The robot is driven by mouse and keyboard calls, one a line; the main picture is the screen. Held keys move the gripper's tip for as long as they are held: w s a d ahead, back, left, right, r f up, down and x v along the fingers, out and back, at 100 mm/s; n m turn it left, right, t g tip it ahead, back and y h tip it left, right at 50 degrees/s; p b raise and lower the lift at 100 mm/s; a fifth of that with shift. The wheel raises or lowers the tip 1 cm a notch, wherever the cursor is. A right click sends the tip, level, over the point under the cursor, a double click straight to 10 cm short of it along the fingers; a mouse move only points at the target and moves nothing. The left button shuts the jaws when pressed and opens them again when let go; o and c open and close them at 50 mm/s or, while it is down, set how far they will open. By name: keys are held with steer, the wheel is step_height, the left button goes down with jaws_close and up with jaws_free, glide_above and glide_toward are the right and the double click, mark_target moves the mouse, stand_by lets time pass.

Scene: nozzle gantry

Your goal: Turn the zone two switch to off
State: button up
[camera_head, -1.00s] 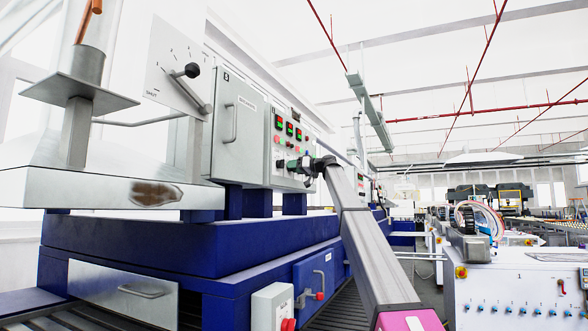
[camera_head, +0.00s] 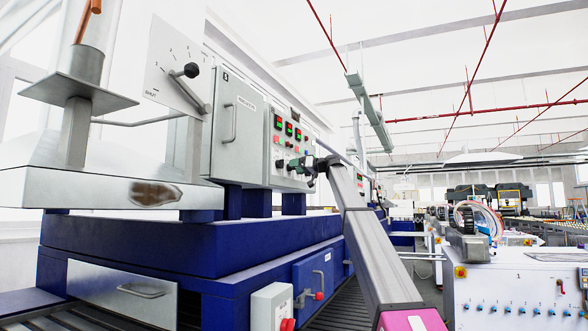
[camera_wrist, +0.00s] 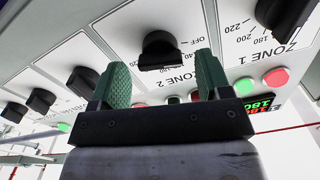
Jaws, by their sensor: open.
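The zone 2 switch is a black knob (camera_wrist: 160,50) on the white control panel, with the "ZONE 2" label below it in the wrist view. "OFF" is printed just to its upper right. I cannot tell where the knob points. My gripper (camera_wrist: 163,75) is open, with one green finger on each side of the knob in the picture. Whether the fingers touch it is unclear. In the head view my gripper (camera_head: 298,165) is at the face of the grey control box, and the switch is hidden behind it.
The zone 1 knob (camera_wrist: 284,14) is to the right. Other black knobs (camera_wrist: 83,80) are to the left. Red and green buttons (camera_wrist: 262,80) and a lit display (camera_wrist: 258,104) are close to the right finger. A grey cabinet (camera_head: 237,130) with a handle adjoins the panel.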

steer(key=v, duration=0.9)
